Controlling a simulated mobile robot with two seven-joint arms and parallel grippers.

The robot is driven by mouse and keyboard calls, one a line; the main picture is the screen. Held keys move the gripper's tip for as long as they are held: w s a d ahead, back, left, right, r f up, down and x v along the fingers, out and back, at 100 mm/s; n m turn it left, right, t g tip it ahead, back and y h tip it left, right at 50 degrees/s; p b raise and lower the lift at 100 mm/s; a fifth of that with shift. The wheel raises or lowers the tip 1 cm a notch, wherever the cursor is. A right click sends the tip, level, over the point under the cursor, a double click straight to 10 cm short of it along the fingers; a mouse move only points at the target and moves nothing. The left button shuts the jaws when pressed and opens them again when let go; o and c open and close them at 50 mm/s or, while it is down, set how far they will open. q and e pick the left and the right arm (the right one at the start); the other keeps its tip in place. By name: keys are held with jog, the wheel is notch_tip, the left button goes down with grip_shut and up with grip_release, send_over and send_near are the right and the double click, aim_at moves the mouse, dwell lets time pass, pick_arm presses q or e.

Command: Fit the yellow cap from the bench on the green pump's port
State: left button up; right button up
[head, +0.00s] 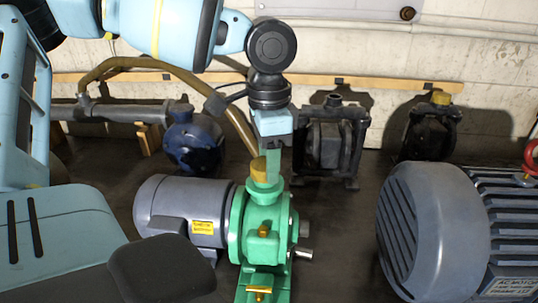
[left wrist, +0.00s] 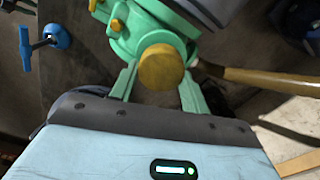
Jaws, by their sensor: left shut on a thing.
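In the left wrist view the cap (left wrist: 161,67) shows as a round yellow face in front of the green flange. My left gripper (head: 278,170) points down from above and is shut on the cap, with one finger (left wrist: 188,94) on each side. Whether the cap touches the port fully is hidden. My right gripper is not in view.
A grey motor (head: 180,208) adjoins the green pump on the left. A large motor (head: 435,230) stands at right. Dark pumps (head: 330,140) and a blue pump (head: 195,140) line the wall; the far-right one (head: 428,132) has a yellow top. A brown hose (head: 225,108) runs behind my gripper.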

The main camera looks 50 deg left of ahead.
pick_arm(q)
jog(key=shift+f, duration=0.3)
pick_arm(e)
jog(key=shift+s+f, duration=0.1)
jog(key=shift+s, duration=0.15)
pick_arm(q)
jog(key=shift+f, duration=0.35)
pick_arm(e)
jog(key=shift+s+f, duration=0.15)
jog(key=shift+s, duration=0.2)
pick_arm(q)
jog(key=shift+f, duration=0.1)
jog(key=o, duration=1)
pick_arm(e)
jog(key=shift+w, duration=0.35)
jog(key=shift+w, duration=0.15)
pick_arm(q)
jog(key=shift+r+p, duration=0.45)
jog(key=shift+r, duration=0.8)
jog(key=shift+r+p, duration=0.7)
jog(key=shift+r, duration=1.1)
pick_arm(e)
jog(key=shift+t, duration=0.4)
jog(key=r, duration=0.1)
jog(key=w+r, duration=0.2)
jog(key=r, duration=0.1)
